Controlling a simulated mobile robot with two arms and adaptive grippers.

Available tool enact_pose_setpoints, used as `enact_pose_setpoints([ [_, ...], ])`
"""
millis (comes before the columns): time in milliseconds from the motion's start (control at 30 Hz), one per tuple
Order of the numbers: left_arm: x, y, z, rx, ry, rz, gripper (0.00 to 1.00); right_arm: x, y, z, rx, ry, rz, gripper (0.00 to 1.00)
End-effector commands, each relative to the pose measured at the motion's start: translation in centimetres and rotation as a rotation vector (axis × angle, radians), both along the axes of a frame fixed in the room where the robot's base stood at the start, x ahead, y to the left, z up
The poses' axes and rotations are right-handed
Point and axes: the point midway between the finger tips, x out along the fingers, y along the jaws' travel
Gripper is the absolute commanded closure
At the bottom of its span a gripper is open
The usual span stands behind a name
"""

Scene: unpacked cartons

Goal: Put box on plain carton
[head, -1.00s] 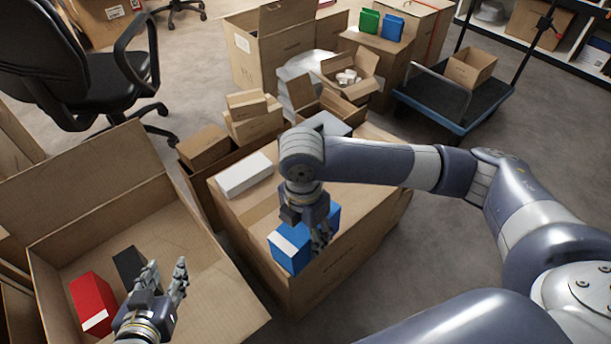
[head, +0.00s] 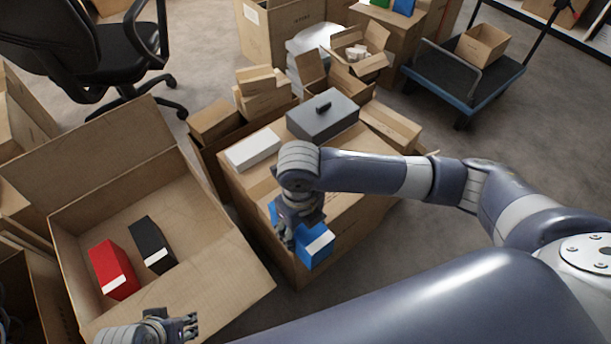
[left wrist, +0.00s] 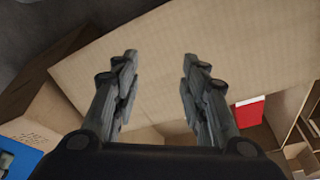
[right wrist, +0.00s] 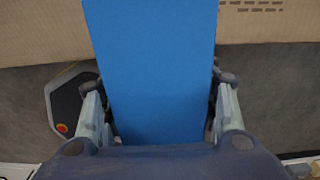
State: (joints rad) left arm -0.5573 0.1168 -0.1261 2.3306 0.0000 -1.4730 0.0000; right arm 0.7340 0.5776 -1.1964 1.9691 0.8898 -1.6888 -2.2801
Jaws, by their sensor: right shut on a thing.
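A blue box (head: 317,250) with a white label is in my right gripper (head: 290,228), at the front edge of a large closed carton (head: 340,222). In the right wrist view the blue box (right wrist: 155,70) sits between both fingers, with carton and floor beyond; I cannot tell whether it touches the carton. My left gripper (head: 190,327) is low at the front of the open carton (head: 222,262). In the left wrist view its fingers (left wrist: 160,62) are apart and empty. A red box (head: 113,268) and a black box (head: 152,245) lie in the open carton.
A white box (head: 253,149) and a grey case (head: 322,117) lie on the closed carton's back part. Small cartons (head: 262,95) are stacked behind it. A chair (head: 85,50) stands at back left, a flat cart (head: 465,80) at back right. Floor at right is clear.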

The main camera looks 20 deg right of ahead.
Motion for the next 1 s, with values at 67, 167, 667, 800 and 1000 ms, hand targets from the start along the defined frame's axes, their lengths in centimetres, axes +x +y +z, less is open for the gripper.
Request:
enact_pose_setpoints([
  [67, -0.3, 0.1, 1.3, -0.001, -0.013, 0.001, 0.6, 2.2, -0.7, -0.4, -0.002, -0.004, -0.008, 0.85],
  [167, -0.9, 0.2, 2.8, -0.001, -0.02, 0.002, 0.6, 4.7, -1.6, -0.7, -0.001, -0.003, -0.009, 0.85],
  [667, -0.2, 0.0, 1.4, -0.007, -0.052, 0.0, 0.6, 12.5, -4.2, -1.3, 0.001, -0.001, -0.003, 0.85],
  [800, 1.5, -0.5, 1.7, -0.022, -0.122, -0.006, 0.6, 12.5, -4.2, -2.2, 0.001, 0.0, -0.003, 0.85],
  [1000, 5.2, -1.7, 2.9, -0.058, -0.289, -0.02, 0.6, 12.5, -4.2, -4.0, 0.0, 0.0, -0.004, 0.85],
])
